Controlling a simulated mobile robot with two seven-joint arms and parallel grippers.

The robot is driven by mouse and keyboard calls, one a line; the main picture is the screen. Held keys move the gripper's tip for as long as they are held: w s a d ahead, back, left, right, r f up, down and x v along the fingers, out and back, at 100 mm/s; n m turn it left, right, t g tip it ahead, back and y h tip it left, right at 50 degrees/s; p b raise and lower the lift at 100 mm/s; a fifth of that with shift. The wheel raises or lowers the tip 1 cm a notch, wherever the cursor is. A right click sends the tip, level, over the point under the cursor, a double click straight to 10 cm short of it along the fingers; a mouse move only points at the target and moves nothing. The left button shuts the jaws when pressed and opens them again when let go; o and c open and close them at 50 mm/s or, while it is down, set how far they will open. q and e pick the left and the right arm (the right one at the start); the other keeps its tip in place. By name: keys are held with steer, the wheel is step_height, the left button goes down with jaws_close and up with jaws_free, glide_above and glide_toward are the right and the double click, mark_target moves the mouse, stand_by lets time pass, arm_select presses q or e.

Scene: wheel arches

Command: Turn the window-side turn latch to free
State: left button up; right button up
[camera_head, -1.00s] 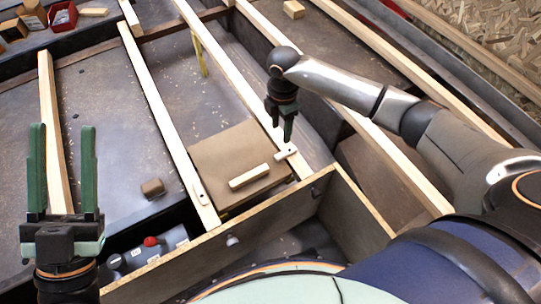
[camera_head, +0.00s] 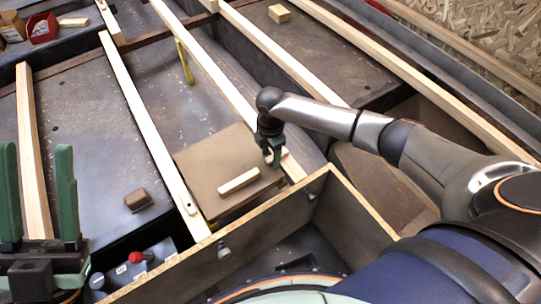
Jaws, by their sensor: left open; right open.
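A brown panel (camera_head: 205,160) with a pale wooden bar handle (camera_head: 239,181) lies between two wooden battens. A small pale turn latch (camera_head: 285,153) sits on the right-hand batten (camera_head: 215,75), beside the panel's right edge; my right gripper hides most of it. My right gripper (camera_head: 272,161) points down with its green fingers at this latch; contact cannot be told. A second latch (camera_head: 188,204) lies along the left-hand batten (camera_head: 140,110). My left gripper (camera_head: 37,150) is open and empty, fingers up, at the left edge.
A dark wooden partition (camera_head: 230,240) with a pale top edge stands in front of the panel. A grey box with a red knob (camera_head: 135,257) and a brown block (camera_head: 138,200) are at left. A red bin (camera_head: 42,28) stands at the back left.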

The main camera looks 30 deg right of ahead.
jaws_close()
stand_by(0.4)
